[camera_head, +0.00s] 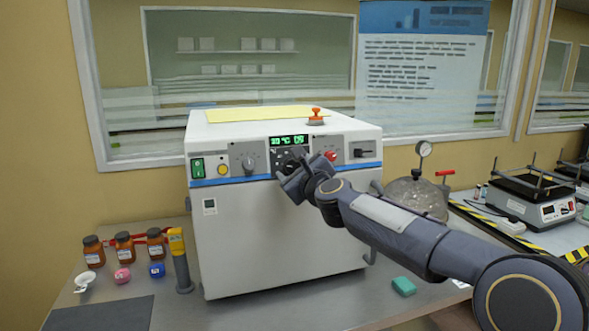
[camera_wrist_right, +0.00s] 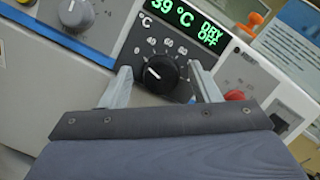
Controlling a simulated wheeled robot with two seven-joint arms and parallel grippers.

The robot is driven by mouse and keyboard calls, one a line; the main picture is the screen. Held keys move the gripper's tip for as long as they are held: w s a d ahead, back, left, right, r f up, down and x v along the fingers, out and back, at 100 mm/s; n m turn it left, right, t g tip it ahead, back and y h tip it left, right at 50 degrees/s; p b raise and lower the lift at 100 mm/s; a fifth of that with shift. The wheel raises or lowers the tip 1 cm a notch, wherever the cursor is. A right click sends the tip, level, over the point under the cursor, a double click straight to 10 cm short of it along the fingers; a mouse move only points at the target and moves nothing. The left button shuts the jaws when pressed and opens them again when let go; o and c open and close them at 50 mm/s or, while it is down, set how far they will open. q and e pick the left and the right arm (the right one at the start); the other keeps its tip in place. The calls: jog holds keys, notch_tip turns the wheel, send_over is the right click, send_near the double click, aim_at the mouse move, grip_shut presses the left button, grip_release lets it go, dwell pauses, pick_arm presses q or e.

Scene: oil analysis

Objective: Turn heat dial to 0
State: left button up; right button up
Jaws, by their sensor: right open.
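The heat dial (camera_wrist_right: 160,74) is a round black knob with a white pointer line, on a dark panel marked °C with a numbered scale around it. In the right wrist view the pointer is toward the upper left of the knob. The green display (camera_wrist_right: 185,20) above it reads about 39 °C and DRY OFF. My right gripper (camera_wrist_right: 162,82) is open, with one finger on each side of the dial; I cannot tell whether they touch it. In the head view my right gripper (camera_head: 290,182) hides most of the dial on the white machine's front (camera_head: 270,235). My left gripper is not in view.
A grey knob (camera_head: 249,164) and green switch (camera_head: 197,168) sit left of the dial. A red knob (camera_head: 331,156) sits close on its right. Brown bottles (camera_head: 124,247) stand left of the machine, and a glass vessel with gauge (camera_head: 416,195) stands right.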

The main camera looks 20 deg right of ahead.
jog(key=s+b, duration=0.1)
jog(key=s, duration=0.6)
jog(key=shift+s+d+b, duration=0.3)
jog(key=shift+s+d, duration=0.05)
jog(key=shift+d, duration=0.05)
jog(key=shift+s, duration=0.1)
jog(key=s+f+n+g+p, duration=0.1)
jog(key=s+f+n+g, duration=0.3)
jog(key=s+f+n, duration=0.3)
jog(key=s+f+n+g+y+p, duration=0.1)
jog(key=s+f+n+g, duration=0.3)
jog(key=s, duration=1.4)
jog(key=s+f+n+g+y+p, duration=0.1)
jog(key=s+f+n+g, duration=0.3)
jog(key=s+f+n, duration=0.8)
jog(key=n+p, duration=0.1)
jog(key=n, duration=0.2)
jog(key=shift+s+f+p, duration=0.2)
jog(key=shift+s+p, duration=0.1)
jog(key=shift+p, duration=0.1)
